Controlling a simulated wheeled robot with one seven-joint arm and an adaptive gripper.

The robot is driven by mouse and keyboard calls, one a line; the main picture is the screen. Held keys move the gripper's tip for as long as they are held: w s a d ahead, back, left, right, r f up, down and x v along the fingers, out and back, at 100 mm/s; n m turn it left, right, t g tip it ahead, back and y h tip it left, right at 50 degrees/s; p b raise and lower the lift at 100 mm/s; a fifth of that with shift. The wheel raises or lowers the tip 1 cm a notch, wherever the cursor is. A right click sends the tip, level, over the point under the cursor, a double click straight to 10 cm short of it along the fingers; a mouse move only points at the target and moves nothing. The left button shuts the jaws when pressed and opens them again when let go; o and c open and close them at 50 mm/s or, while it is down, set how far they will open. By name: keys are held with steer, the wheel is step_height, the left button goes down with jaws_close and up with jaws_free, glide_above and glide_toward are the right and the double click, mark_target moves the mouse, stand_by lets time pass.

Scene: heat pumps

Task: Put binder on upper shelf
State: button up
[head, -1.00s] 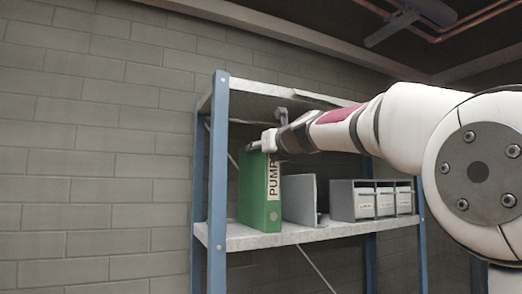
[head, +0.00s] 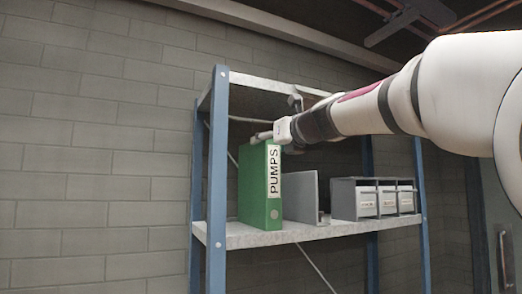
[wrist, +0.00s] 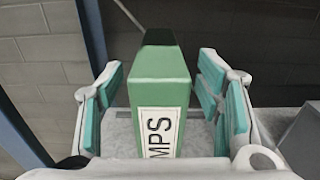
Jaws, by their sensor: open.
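The green binder (head: 257,190) labelled PUMPS stands upright on the grey shelf board (head: 300,234) of the rack, near its left post. My gripper (head: 264,136) is at the top of the binder. In the wrist view the binder (wrist: 159,92) lies between the teal-padded fingers of my open gripper (wrist: 160,75), with a visible gap on each side. Its lower part is hidden there by the gripper body.
A grey upright divider (head: 302,196) stands just right of the binder. Grey drawer boxes (head: 372,198) sit further right. A blue post (head: 218,165) is close on the left, and another board (head: 262,90) spans above.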

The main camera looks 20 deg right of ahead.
steer(key=s+d, duration=0.1)
steer(key=s, duration=0.5)
steer(key=shift+s+b, duration=0.15)
steer(key=shift+b, duration=0.25)
steer(key=shift+d, duration=0.1)
steer(key=s+a+f+n+g, duration=0.3)
steer(key=s+f+n, duration=0.4)
steer(key=f, duration=0.4)
steer(key=s+a+f+n+g, duration=0.3)
steer(key=s+f+n, duration=0.2)
steer(key=f+n, duration=0.5)
steer(key=s+d+f+n+g+h, duration=0.1)
steer(key=s+d+f+n+g, duration=0.1)
steer(key=s+f+n, duration=0.6)
steer(key=s+d+f+n+g+h, duration=0.2)
steer(key=s+f+n+g, duration=0.2)
steer(key=s+f+n, duration=0.4)
step_height(320, 180, down, 7)
steer(key=s, duration=0.3)
steer(key=shift+n, duration=0.4)
steer(key=shift+w, duration=0.1)
